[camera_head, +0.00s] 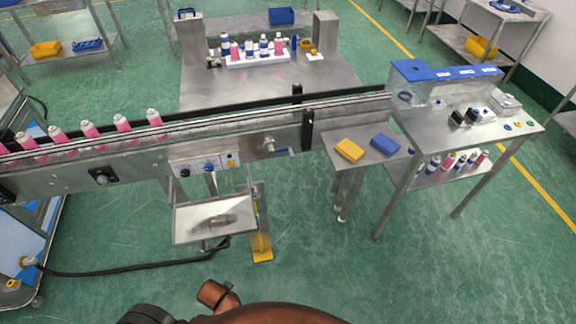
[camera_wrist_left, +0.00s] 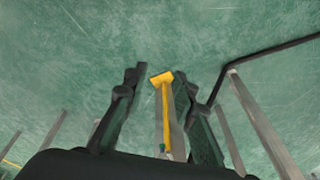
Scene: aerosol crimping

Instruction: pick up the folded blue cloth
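The folded blue cloth (camera_head: 385,144) lies flat on a small metal side table (camera_head: 366,157) at the right end of the conveyor. A folded yellow cloth (camera_head: 349,150) lies to its left on the same table, with a narrow gap between them. My left gripper (camera_wrist_left: 156,80) is in the left wrist view only; its two dark fingers are apart with nothing held between them. Beyond them are the green floor and a yellow stand foot (camera_wrist_left: 162,79). The blue cloth does not show in that view. My right gripper is in neither view.
A conveyor (camera_head: 140,150) carrying several pink bottles crosses the scene left of the side table. A metal workbench (camera_head: 420,130) with a blue-topped box (camera_head: 440,72) stands close on the right. A small tray (camera_head: 214,220) sticks out below the conveyor. The floor in front is clear.

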